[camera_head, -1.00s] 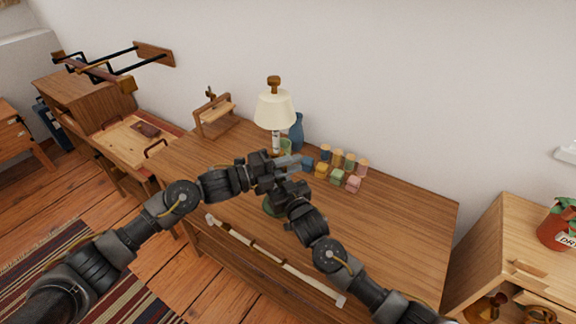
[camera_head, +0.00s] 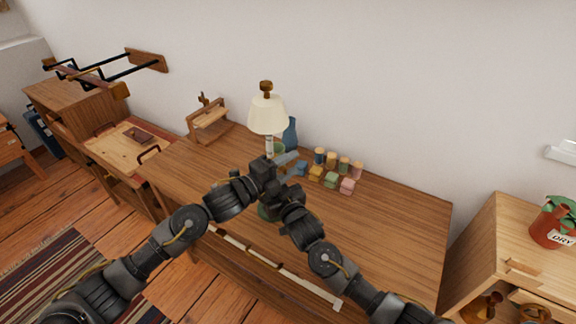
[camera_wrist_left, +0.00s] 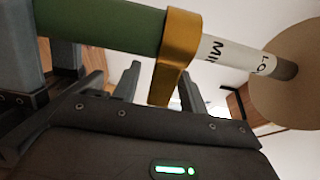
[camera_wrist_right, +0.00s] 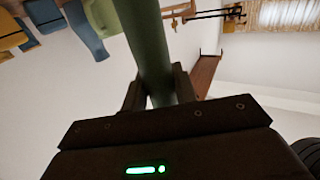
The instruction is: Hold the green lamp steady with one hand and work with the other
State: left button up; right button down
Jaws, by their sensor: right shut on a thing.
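The green lamp stands on the wooden desk, with a cream shade (camera_head: 267,115) on top. Its green stem (camera_wrist_right: 148,40) runs between the fingers of my right gripper (camera_wrist_right: 160,92), which is shut on it. In the left wrist view a brass collar (camera_wrist_left: 180,35) with a downward tab sits between the green stem (camera_wrist_left: 105,25) and a white lettered section (camera_wrist_left: 238,57). My left gripper (camera_wrist_left: 158,88) has its fingers apart at either side of the tab, with a gap visible. In the head view both grippers crowd the lamp and hide most of its stem.
Several small coloured blocks (camera_head: 331,180) and a blue vase (camera_head: 290,132) are close behind the grippers. A wooden frame (camera_head: 208,122) stands at the desk's back left. A long pale bar (camera_head: 290,275) runs along the front edge. The desk's right part (camera_head: 400,220) is clear.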

pick_arm(q)
jog(key=shift+a, duration=0.1)
jog(key=v, duration=1.1)
jog(key=shift+s+a, duration=0.25)
jog(key=shift+a, duration=0.05)
jog(key=shift+c, duration=0.4)
jog(key=shift+s+f, duration=0.1)
jog(key=shift+f, duration=0.1)
jog(key=shift+c, duration=1.2)
jog(key=a+f, duration=0.1)
jog(key=s+a+f+n, duration=0.1)
jog(key=shift+s+a+y, duration=0.1)
jog(key=shift+a+y, duration=0.3)
jog(key=c, duration=0.5)
jog(key=a+n, duration=0.1)
jog(key=n, duration=0.1)
jog(key=s+n, duration=0.1)
jog(key=n, duration=0.1)
jog(key=a+n, duration=0.1)
jog(key=n, duration=0.1)
jog(key=shift+s+a+r+n, duration=0.3)
jog(key=shift+s+r, duration=0.05)
jog(key=shift+s, duration=0.05)
grip_shut()
jog(key=n, duration=0.3)
jog(key=s+r+n, duration=0.1)
jog(key=n, duration=0.6)
jog(key=shift+s+a+r+h, duration=0.15)
jog(key=shift+a+r+h, duration=0.05)
jog(key=shift+r+h, duration=0.2)
